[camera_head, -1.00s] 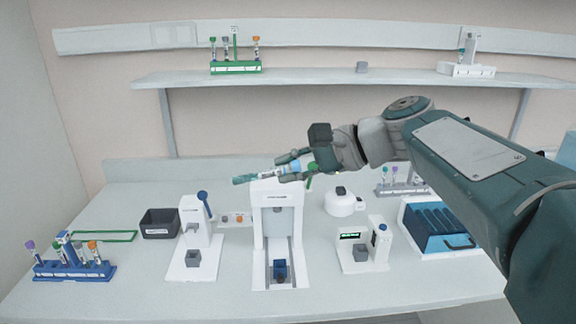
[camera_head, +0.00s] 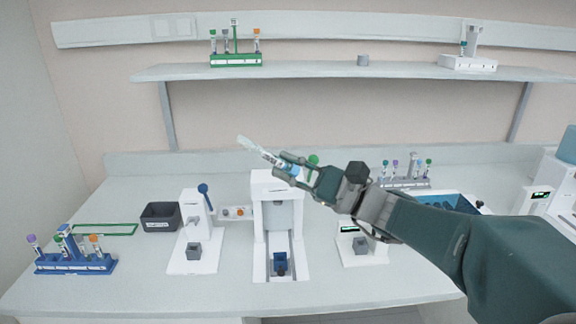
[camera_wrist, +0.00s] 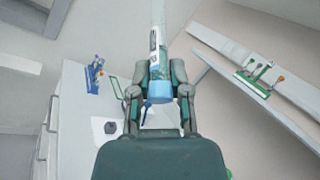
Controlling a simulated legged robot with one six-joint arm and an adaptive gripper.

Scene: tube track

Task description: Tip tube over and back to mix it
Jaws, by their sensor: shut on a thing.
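My gripper (camera_head: 300,170) is shut on a tube (camera_head: 258,152) with a clear body, a label and a light blue cap. It holds the tube in the air above the bench, in front of the white press-like device. The tube is tilted, its clear end pointing up and to the left and its cap down between the fingers. In the wrist view the light blue cap (camera_wrist: 187,92) sits between the two fingertips, and the labelled tube extends away upward, cut by the frame's top edge.
Below stand a white device with a sliding channel (camera_head: 277,215), a device with a blue lever (camera_head: 195,232) and a small display unit (camera_head: 352,245). A blue tube rack (camera_head: 75,266) is at left, a grey rack (camera_head: 405,183) at right. A shelf (camera_head: 300,71) runs behind.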

